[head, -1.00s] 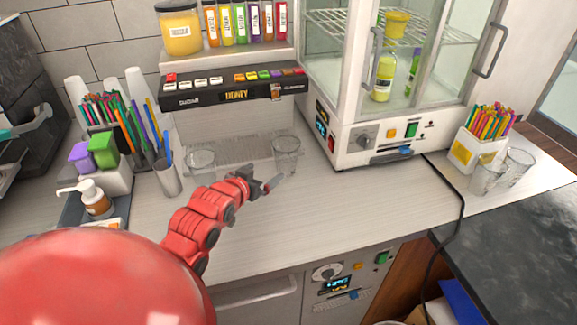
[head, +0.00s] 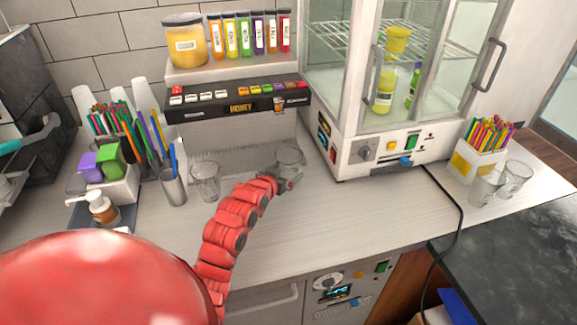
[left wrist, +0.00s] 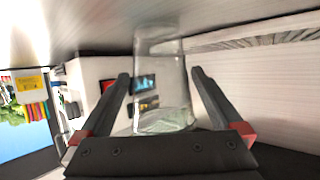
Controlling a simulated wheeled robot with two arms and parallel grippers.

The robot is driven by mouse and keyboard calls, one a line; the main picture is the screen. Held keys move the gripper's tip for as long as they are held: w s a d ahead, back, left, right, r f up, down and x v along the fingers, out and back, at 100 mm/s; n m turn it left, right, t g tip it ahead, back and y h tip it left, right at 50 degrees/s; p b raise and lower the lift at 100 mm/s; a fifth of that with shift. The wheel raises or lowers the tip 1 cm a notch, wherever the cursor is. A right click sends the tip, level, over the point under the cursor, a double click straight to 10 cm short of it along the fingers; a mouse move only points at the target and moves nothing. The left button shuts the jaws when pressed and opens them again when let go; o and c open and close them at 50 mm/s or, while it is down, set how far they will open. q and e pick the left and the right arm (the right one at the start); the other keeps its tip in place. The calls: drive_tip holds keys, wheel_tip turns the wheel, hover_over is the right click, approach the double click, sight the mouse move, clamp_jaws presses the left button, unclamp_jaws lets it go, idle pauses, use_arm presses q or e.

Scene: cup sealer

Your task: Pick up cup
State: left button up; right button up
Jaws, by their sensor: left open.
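A clear cup (head: 289,158) stands under the dispenser, at the right end of its drip grate. My left gripper (head: 290,180) is at this cup, and its fingers hide the lower part in the head view. In the left wrist view the cup (left wrist: 161,85) is between the two open fingers of my left gripper (left wrist: 160,95), with a gap on each side. A second clear cup (head: 206,181) stands to the left, beside my arm. Two more clear cups (head: 515,178) stand at the far right. My right gripper is not in view.
A glass cabinet (head: 395,150) stands right of the dispenser (head: 240,102). A metal holder with straws (head: 173,188) and a soap bottle (head: 102,208) are at the left. A black cable (head: 459,215) crosses the counter (head: 350,215), whose middle is clear.

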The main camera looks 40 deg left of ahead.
use_arm(q)
drive_tip(key=shift+p+x, duration=0.3)
drive_tip(key=shift+x, duration=1.1)
drive_tip(key=c, duration=1.1)
